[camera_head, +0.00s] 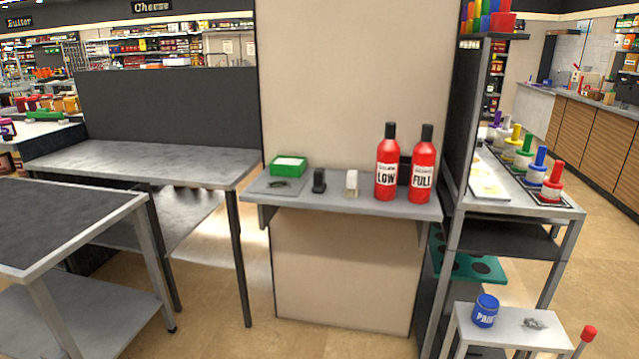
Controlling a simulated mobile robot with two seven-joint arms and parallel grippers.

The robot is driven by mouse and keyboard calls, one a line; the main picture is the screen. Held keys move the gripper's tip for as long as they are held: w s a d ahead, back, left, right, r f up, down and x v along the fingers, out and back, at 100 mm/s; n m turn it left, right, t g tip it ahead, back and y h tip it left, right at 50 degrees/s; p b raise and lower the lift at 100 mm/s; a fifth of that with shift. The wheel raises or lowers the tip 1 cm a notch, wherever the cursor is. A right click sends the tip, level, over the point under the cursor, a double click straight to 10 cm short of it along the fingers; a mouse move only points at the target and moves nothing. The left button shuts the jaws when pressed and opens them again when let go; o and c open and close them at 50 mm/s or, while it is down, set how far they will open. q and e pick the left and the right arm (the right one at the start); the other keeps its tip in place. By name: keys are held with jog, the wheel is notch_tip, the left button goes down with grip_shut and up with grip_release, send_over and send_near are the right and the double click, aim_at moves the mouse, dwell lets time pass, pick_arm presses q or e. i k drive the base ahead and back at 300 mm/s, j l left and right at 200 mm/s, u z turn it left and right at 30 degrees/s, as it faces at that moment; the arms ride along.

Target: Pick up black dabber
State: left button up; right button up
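A small upright black object (319,181) stands on the grey wall shelf (345,202), left of centre. It may be the black dabber, but it is too small to tell for sure. A darker block (404,170) is partly hidden behind two red bottles, marked LOW (387,165) and FULL (422,168). Several coloured knobbed tools, including a blue one (538,165) and a red one (553,180), stand on the right-hand rack; I see no clearly black one among them. Neither of my grippers is in view.
A small white-topped block (352,183) and a green box (289,165) share the shelf. An empty grey table (150,160) stands left, a dark-topped cart (60,215) nearer. A low white stand (500,325) holds a blue PAIN-labelled jar (485,311). Open floor lies between.

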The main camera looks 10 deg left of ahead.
aim_at(318, 186)
jog(key=z, duration=0.45)
jog(key=i+j+z, duration=0.15)
jog(key=j+z, duration=0.2)
jog(key=i+j+z, duration=0.1)
jog(key=j+z, duration=0.25)
jog(key=i+j+z, duration=0.1)
jog(key=j+z, duration=0.15)
jog(key=j, duration=0.45)
jog(key=j+z, duration=0.2)
jog(key=j, duration=0.5)
jog(key=i, duration=0.05)
